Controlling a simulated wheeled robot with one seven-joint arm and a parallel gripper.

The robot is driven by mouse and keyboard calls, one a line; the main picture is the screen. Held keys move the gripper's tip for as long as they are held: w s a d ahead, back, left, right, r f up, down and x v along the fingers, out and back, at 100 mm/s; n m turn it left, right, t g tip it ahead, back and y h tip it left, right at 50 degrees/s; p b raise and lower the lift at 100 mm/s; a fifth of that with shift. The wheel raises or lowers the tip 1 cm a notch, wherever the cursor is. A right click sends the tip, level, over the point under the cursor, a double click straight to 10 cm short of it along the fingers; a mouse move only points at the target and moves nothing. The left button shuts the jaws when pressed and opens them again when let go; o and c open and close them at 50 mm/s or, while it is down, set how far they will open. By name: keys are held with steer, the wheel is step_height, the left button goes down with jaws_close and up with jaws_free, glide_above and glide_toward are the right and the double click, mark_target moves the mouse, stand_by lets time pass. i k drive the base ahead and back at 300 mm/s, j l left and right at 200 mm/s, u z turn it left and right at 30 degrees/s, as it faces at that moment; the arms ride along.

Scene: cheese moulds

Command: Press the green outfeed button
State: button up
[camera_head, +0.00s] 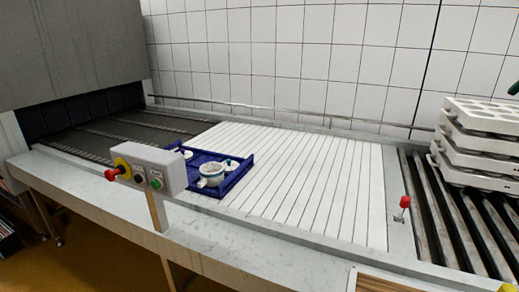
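The green outfeed button (156,184) is on the right side of a grey control box (165,158) that stands on a post at the front edge of the conveyor. To its left on the same box are a black button (139,179) and a red emergency stop knob (112,174) on a yellow ring. Nothing covers the green button. My gripper does not show in this view. Small yellow and dark green bits at the right edge are too cut off to tell.
A blue crate (232,177) with white moulds sits behind the box on the white slatted conveyor (310,180). White trays (480,145) are stacked on rollers at the right, near a red-topped lever (404,202). A grey housing (70,50) stands at the left.

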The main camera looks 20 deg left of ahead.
mark_target(155, 184)
steer(key=j+u, duration=0.1)
steer(key=u, duration=0.2)
steer(key=k+j+u, duration=0.1)
steer(key=u, duration=0.15)
steer(key=i+u, duration=0.15)
steer(key=u, duration=1.3)
